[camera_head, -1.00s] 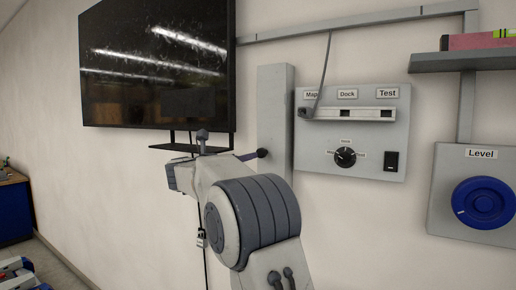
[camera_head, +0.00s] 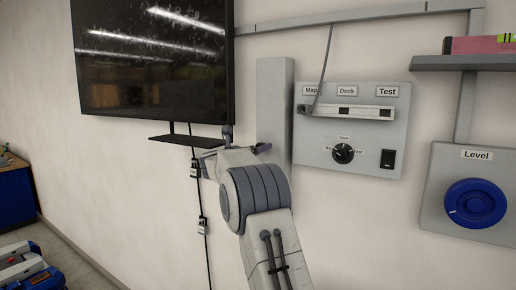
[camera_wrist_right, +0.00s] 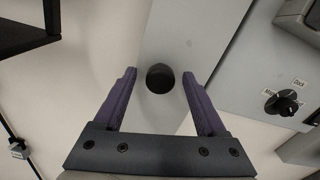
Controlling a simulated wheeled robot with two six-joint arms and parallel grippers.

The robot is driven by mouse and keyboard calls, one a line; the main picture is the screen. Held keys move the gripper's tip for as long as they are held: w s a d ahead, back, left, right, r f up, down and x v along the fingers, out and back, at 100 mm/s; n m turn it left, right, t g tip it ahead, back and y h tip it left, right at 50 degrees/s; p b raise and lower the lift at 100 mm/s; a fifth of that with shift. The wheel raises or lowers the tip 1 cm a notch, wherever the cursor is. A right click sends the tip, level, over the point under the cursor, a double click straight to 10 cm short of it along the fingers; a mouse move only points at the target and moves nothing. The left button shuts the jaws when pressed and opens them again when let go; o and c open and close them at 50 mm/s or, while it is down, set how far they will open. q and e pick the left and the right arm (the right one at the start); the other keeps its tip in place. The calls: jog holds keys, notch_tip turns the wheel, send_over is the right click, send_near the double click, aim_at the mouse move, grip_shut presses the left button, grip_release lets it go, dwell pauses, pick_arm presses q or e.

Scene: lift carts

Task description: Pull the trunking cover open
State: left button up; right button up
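The trunking cover is the tall grey vertical panel (camera_head: 273,105) on the wall, just right of the screen. It looks closed. In the right wrist view its grey face (camera_wrist_right: 185,35) carries a round black knob (camera_wrist_right: 160,78). My right gripper (camera_wrist_right: 160,72) faces the cover with its purple fingers spread on both sides of the knob, apart from it in the picture. How far the knob reaches between the fingers is hard to tell. In the head view my right arm largely hides the gripper and the lower cover. My left gripper is not in view.
A black screen (camera_head: 150,65) with a small shelf (camera_head: 185,141) below it is at the left. A panel with a dial (camera_head: 343,153) and a black switch (camera_head: 387,158) is close on the right. A blue Level knob (camera_head: 475,203) is farther right. A cable (camera_head: 205,250) hangs at the left.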

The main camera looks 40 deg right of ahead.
grip_shut()
jog(key=shift+a, duration=0.1)
dwell(1.2)
